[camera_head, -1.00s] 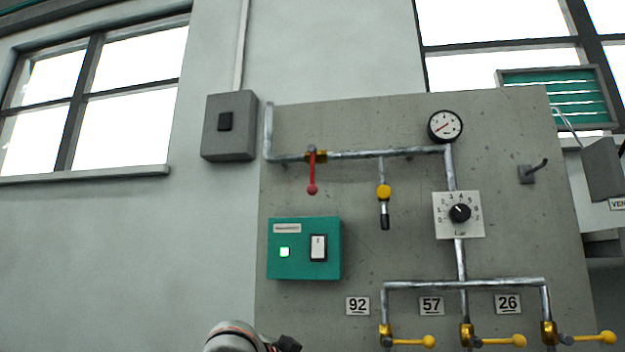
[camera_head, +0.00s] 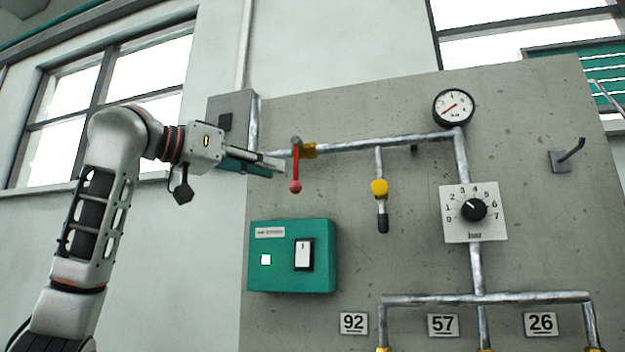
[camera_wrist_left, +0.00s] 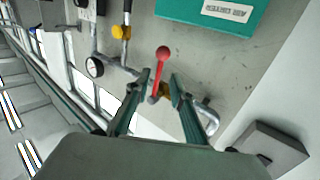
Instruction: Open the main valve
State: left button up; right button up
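The main valve's red lever (camera_head: 296,172) with a round red knob hangs straight down from a brass fitting on the upper pipe. My left gripper (camera_head: 281,165) reaches in from the left, with its fingertips at the left side of the lever. In the left wrist view the gripper (camera_wrist_left: 160,79) is open, and the red lever (camera_wrist_left: 160,68) shows between the two fingertips. I cannot tell whether either finger touches it. My right gripper is not in view.
A green switch box (camera_head: 291,256) with a lit green lamp sits below the lever. A yellow-and-black valve handle (camera_head: 380,190) hangs to the right. A dial (camera_head: 474,210) and pressure gauge (camera_head: 453,107) are further right. A grey box (camera_head: 229,104) is behind my arm.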

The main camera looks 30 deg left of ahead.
aim_at(296, 181)
pick_arm(q)
jog(key=p+x, duration=0.1)
jog(key=x, duration=0.5)
jog(key=shift+w, duration=0.2)
jog(key=shift+w+d+p, duration=0.2)
jog(key=shift+w+p, duration=0.1)
jog(key=shift+w, duration=0.2)
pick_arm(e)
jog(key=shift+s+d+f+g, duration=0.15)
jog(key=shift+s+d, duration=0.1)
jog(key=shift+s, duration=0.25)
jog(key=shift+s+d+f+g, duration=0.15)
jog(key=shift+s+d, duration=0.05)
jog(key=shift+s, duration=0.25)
pick_arm(q)
grip_shut()
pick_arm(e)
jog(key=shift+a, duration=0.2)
